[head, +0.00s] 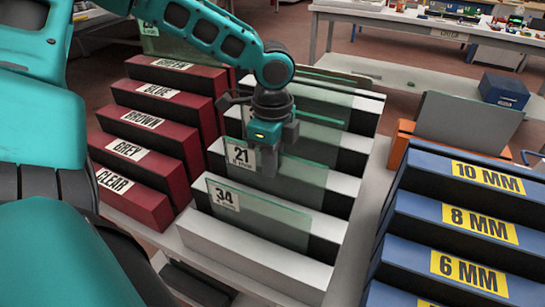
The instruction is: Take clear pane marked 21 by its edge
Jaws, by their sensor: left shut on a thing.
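The clear pane marked 21 (308,181) stands upright in a slot of the white and black rack (250,262). Its white label with 21 shows at its left end. My left gripper (269,170) comes down from above and is shut on the top edge of this pane, just right of the label. The gripper hides part of the pane there, and the pane's lower edge is hidden in the rack. My right gripper is not in view.
A pane marked 34 (270,218) stands in the slot in front, close by. Red blocks labelled by colour, including CLEAR (140,205), line the left. Blue blocks marked in MM (470,220) stand at the right. A grey panel (465,120) stands behind them.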

